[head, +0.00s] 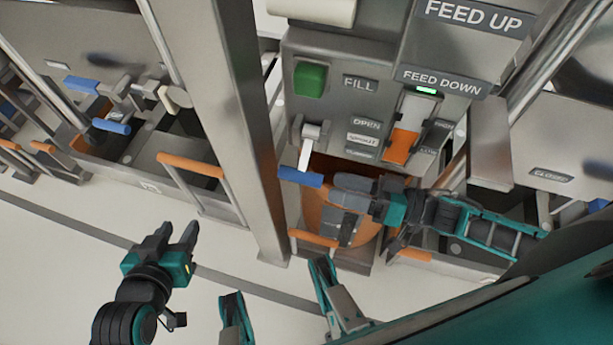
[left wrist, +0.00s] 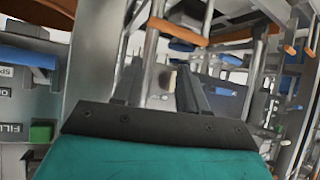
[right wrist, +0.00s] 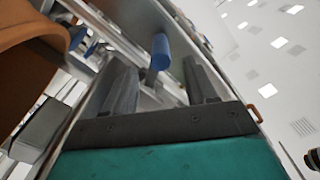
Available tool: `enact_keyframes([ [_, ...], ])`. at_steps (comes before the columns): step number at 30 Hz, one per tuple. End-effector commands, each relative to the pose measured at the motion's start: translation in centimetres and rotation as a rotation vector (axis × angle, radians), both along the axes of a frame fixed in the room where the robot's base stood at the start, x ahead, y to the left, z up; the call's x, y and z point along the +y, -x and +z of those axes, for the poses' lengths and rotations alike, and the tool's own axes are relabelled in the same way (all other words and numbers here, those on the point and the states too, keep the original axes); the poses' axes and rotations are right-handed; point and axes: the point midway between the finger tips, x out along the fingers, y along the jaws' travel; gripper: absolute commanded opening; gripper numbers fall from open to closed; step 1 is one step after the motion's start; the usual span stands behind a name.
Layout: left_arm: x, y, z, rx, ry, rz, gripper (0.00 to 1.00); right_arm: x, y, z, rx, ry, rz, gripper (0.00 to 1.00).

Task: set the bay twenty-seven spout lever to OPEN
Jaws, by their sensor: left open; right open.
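The spout lever (head: 302,172) has a blue grip on a pale stem and hangs down from its pivot, left of a plate reading OPEN and SPOUT (head: 362,138). Its blue grip also shows in the right wrist view (right wrist: 160,52) and at the left of the left wrist view (left wrist: 28,57). My right gripper (head: 335,192) is open beside the blue grip, on its right. In the right wrist view the grip lies in line with the gap between the fingers, near the tips. My left gripper (head: 178,232) is open and empty, low and left of the post. No bay number is readable.
A green FILL button (head: 310,80) sits above the lever. An orange-handled feed lever (head: 402,143) is to the right. A wide metal post (head: 235,110) separates this bay from the left one, which has another blue-gripped lever (head: 112,126). An orange container (head: 370,245) is below.

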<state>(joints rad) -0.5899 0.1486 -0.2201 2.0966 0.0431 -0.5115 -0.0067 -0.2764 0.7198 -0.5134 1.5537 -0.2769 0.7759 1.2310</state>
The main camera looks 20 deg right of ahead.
Motion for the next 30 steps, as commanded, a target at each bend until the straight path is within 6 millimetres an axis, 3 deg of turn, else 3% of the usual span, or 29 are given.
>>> enact_keyframes([
  [6, -0.2, 0.0, -0.6, 0.001, 0.004, -0.004, 0.43, 3.8, -2.6, -0.1, -0.004, -0.002, 0.0, 0.57],
  [12, -0.3, -0.1, -0.9, 0.007, 0.003, -0.008, 0.43, 5.8, -3.9, -0.1, -0.002, -0.001, -0.001, 0.57],
  [24, -0.6, -0.4, -0.4, -0.004, 0.012, -0.006, 0.43, 6.4, -4.3, 0.0, -0.001, 0.001, -0.001, 0.57],
  [30, -0.6, -0.4, -0.4, -0.005, 0.012, -0.006, 0.43, 6.3, -4.3, 0.0, -0.001, 0.001, -0.001, 0.38],
])
